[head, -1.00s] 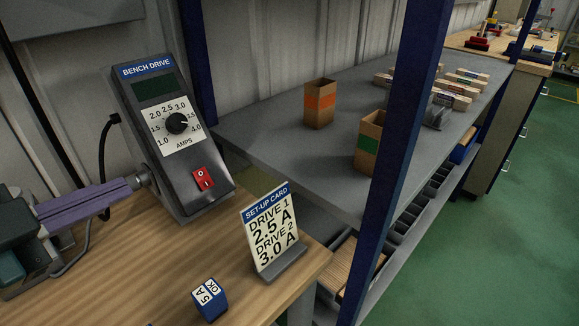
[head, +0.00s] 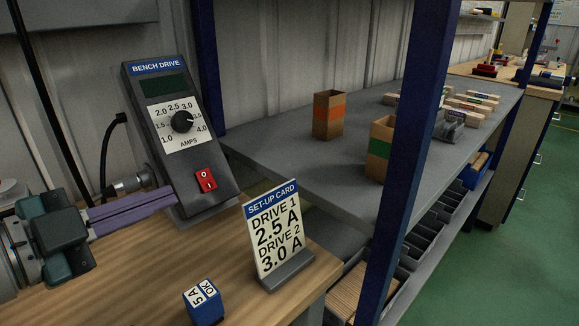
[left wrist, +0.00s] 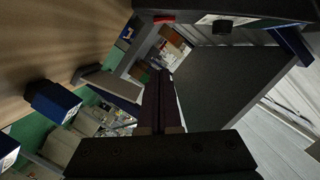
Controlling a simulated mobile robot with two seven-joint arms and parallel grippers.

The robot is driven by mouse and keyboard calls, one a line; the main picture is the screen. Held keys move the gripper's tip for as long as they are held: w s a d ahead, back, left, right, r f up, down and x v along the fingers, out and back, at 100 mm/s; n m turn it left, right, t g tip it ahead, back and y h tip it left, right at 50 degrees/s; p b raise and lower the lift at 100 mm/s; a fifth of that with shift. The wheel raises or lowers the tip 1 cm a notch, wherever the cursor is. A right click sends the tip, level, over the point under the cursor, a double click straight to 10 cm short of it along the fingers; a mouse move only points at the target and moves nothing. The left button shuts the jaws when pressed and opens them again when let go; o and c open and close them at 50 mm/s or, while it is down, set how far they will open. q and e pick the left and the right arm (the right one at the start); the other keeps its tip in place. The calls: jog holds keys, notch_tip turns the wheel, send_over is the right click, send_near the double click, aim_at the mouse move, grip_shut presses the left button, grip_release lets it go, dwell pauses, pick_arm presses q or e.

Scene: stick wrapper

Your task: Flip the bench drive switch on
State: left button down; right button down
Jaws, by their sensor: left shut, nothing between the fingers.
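The grey bench drive (head: 218,188) stands tilted back at the wood bench's rear, its display (head: 164,87) dark. Its red switch (head: 206,180) is low on the face, below the black amps knob (head: 182,121). I cannot tell which way the switch is tipped. In the left wrist view the switch (left wrist: 165,18) and knob (left wrist: 222,26) show at the top edge. My left gripper (head: 173,195) is shut and empty, its purple fingers pointing right at the drive's lower left side, left of the switch and apart from it. My right gripper is not in view.
A set-up card (head: 274,228) reading Drive 1 2.5 A, Drive 2 3.0 A stands right of the drive. A small blue block (head: 205,304) sits in front. A blue post (head: 395,170) and grey shelf (head: 275,150) with boxes lie to the right. A black cable (head: 105,155) hangs left.

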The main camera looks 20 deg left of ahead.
aim_at(206, 180)
pick_arm(q)
jog(key=w+f, duration=0.1)
jog(key=w, duration=0.2)
jog(key=w+f+b, duration=0.1)
jog(key=w, duration=0.2)
jog(key=w+f+b, duration=0.1)
jog(key=w, duration=0.1)
jog(key=shift+w+a+f, duration=0.25)
jog(key=shift+w+f, duration=0.05)
jog(key=shift+w, duration=0.1)
jog(key=shift+w+a+f+b, duration=0.1)
jog(key=shift+a+f+b, duration=0.05)
jog(key=shift+a+b, duration=0.2)
jog(key=shift+f, duration=0.1)
